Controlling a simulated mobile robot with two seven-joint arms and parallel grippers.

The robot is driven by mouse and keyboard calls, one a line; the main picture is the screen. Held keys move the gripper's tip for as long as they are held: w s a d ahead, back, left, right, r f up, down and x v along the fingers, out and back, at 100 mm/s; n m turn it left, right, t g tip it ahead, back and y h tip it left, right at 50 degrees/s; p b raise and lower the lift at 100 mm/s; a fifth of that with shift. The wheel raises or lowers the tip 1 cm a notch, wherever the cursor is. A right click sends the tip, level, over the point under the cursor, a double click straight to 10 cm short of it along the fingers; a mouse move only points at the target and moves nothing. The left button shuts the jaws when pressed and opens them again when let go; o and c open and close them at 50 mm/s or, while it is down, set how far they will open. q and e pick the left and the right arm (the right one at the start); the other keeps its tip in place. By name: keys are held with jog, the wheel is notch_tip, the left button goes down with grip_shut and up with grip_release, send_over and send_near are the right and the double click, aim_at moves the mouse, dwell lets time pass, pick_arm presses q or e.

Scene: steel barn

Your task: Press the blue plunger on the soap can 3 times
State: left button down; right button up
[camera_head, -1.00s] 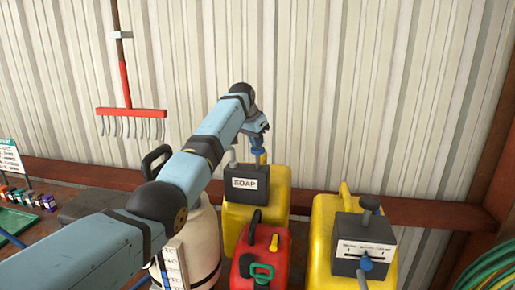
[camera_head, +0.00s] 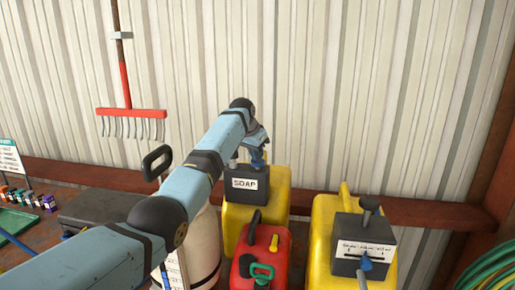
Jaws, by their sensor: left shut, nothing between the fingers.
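The soap can is a yellow can (camera_head: 276,201) with a dark grey pump box (camera_head: 250,190) labelled SOAP on its front top. The blue plunger (camera_head: 257,158) stands on top of the box, low and close to it, and is partly covered by my gripper. My left gripper (camera_head: 257,147) points down from the end of my light blue arm. It is shut and empty, and its tip appears to touch the plunger's top. The exact contact is small and hard to see. My right gripper is not in view.
A red can (camera_head: 262,246) with a green cap stands in front of the soap can. Another yellow can (camera_head: 322,222) with a grey dial box (camera_head: 363,247) stands to the right. A whitish container (camera_head: 205,245) is partly behind my arm. A corrugated wall is behind.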

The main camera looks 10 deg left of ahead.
pick_arm(q)
jog(key=shift+r, duration=3)
jog(key=shift+r, duration=0.15)
notch_tip(320, 180, up, 5)
jog(key=shift+f, duration=0.15)
